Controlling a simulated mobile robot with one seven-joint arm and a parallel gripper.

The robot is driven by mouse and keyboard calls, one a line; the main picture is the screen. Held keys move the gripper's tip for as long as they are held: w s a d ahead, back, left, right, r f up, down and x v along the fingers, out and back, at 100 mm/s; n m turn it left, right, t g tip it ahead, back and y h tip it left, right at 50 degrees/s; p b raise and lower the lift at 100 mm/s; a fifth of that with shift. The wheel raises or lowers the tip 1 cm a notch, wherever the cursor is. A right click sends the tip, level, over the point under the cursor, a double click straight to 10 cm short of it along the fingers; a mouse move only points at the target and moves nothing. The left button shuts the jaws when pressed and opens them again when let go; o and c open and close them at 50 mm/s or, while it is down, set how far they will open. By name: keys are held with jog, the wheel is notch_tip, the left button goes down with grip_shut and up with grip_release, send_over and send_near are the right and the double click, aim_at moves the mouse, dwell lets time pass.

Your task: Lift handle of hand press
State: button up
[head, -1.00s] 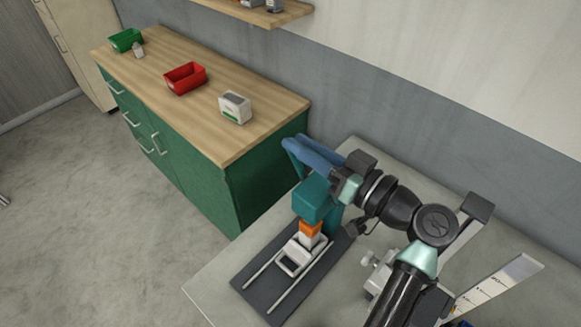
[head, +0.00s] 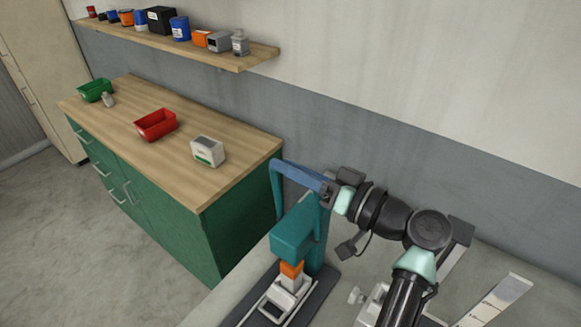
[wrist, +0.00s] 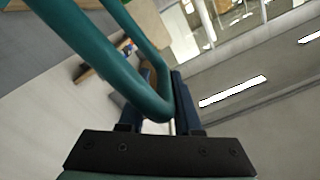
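The teal hand press (head: 296,232) stands on the grey bench in the head view. Its handle (wrist: 140,90) is a smooth teal loop in the wrist view, with its bend close to the base of my fingers. My gripper (wrist: 163,85) has its dark blue fingers on both sides of this bend, and one finger is partly hidden behind the tube. It appears shut on the handle. In the head view, my gripper is above and right of the press body, near the raised bar. The far contact side is hidden.
An orange and white piece (head: 290,272) sits under the press head. A green cabinet (head: 235,230) with a red bin (head: 156,124) and a white box (head: 208,151) stands to the left. A shelf (head: 240,62) with several small containers hangs on the wall behind.

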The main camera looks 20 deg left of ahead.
jog(key=shift+o, duration=1.1)
jog(key=b+v, duration=0.3)
jog(key=v, duration=0.4)
jog(key=shift+d, duration=0.25)
jog(key=shift+s, duration=0.1)
